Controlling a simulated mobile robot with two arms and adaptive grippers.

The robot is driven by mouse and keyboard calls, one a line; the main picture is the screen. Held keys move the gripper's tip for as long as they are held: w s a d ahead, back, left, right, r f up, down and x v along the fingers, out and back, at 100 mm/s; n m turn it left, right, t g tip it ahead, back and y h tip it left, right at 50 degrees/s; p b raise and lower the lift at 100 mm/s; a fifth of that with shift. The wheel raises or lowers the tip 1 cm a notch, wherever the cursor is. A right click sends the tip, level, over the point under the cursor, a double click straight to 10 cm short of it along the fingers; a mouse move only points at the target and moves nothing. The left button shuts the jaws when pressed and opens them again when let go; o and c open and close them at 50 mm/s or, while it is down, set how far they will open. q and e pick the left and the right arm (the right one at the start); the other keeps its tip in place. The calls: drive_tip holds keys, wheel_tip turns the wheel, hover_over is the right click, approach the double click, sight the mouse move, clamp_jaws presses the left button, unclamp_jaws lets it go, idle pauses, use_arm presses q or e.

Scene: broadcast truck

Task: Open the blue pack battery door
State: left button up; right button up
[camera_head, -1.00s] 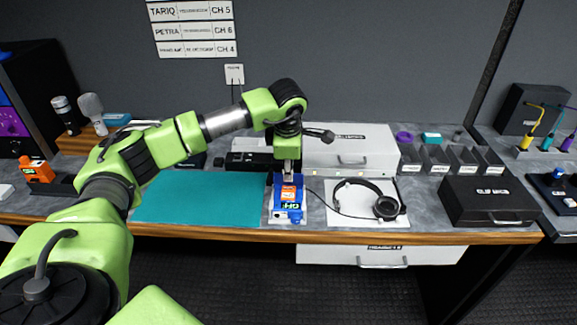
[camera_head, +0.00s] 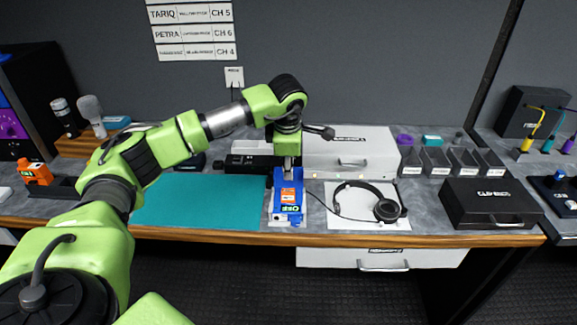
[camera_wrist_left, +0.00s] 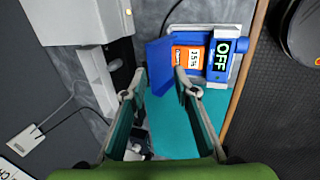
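The blue pack (camera_head: 289,212) lies on the bench beside the teal mat, with an orange battery label on it. In the left wrist view the blue pack (camera_wrist_left: 215,76) shows a display reading OFF and an orange battery face (camera_wrist_left: 187,58) marked 15%. A blue door panel (camera_wrist_left: 158,66) stands at an angle beside the orange face, seemingly swung away from it. My left gripper (camera_head: 289,168) is at the pack's far end. In the wrist view its fingers (camera_wrist_left: 160,85) are apart, with the panel's lower part between or beyond them; contact is unclear. My right gripper is out of view.
A headset (camera_head: 372,203) lies on a white sheet right of the pack. A white drawer case (camera_head: 345,150) stands behind. The teal mat (camera_head: 205,203) is clear. A black case (camera_head: 490,202) sits farther right. The bench's wooden front edge (camera_head: 350,239) is close.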

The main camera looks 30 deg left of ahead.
use_arm(q)
drive_tip(key=v, duration=1.1)
drive_tip(key=shift+r, duration=0.2)
